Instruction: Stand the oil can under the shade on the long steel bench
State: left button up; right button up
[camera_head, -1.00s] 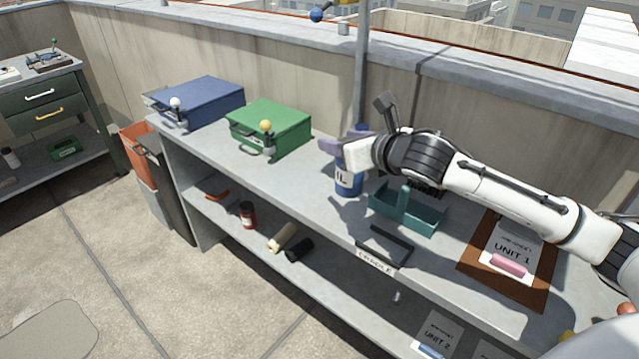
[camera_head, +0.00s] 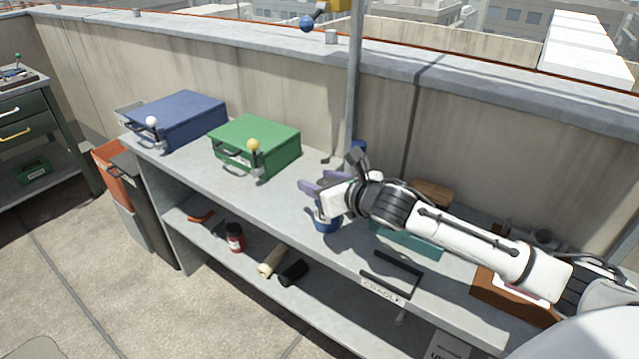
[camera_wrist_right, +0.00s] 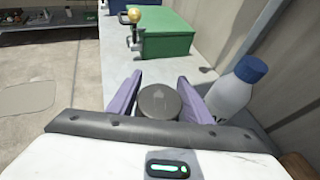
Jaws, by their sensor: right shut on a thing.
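The oil can (camera_head: 327,221) is blue with a dark grey round top (camera_wrist_right: 158,102). My right gripper (camera_head: 322,187) has purple fingers shut on it from both sides, as the right wrist view also shows (camera_wrist_right: 160,98). The can is over the front part of the long steel bench (camera_head: 272,197), in front of the pole; I cannot tell whether its base touches the top. The gripper and wrist hide its upper part in the head view. I cannot make out the shade itself. My left gripper is out of view.
A green case (camera_head: 257,143) and a blue case (camera_head: 178,117) stand to the left. A pole (camera_head: 353,90) rises behind. A white bottle with a blue cap (camera_wrist_right: 236,88) stands close by. A teal tray (camera_head: 415,240) and black cradle (camera_head: 392,275) lie right. Bench top between can and green case is clear.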

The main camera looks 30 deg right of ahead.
jog(key=o, duration=1.3)
jog(key=shift+f, duration=0.15)
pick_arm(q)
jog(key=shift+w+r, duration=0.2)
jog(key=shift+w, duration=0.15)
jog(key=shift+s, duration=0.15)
pick_arm(e)
jog(key=shift+s+r, duration=0.2)
jog(key=shift+s, duration=0.1)
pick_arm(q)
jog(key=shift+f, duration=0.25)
pick_arm(e)
jog(key=shift+v, duration=5.65)
